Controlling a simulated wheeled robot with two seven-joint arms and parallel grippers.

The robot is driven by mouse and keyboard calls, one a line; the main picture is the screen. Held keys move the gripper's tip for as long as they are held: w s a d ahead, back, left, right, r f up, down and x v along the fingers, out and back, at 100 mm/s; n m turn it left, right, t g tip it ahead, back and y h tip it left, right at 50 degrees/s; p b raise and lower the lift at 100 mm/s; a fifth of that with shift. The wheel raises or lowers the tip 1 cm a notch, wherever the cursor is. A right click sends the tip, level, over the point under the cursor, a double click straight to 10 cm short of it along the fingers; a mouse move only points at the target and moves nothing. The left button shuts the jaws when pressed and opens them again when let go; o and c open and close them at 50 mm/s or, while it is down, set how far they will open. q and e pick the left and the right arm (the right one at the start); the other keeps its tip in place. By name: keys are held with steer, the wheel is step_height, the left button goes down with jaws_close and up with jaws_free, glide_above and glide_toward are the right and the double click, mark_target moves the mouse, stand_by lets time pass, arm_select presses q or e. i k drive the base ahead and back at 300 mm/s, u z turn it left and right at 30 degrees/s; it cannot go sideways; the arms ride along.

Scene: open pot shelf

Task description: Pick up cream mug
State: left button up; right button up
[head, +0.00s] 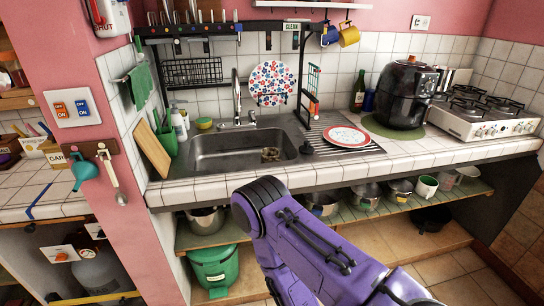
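A pale, cream-looking mug (467,174) stands near the right end of the open shelf under the counter. It is small in the head view, so its exact colour and handle are hard to tell. A white mug with a green inside (427,187) stands to its left on the same shelf. My purple arm (300,235) rises from the bottom right and bends in front of the counter, left of both mugs and apart from them in the picture. Neither of my grippers shows in the head view.
Several metal pots (366,195) line the open shelf (390,212), partly hidden by my arm. A dark pan (432,219) sits below. Above are the tiled counter (400,157), sink (240,150), red-rimmed plate (346,137), black air fryer (404,93) and stove (484,115). Floor at the lower right is clear.

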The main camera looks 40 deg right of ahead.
mark_target(270, 155)
steer(key=z, duration=0.6)
steer(key=i, duration=0.7)
steer(key=z, duration=0.8)
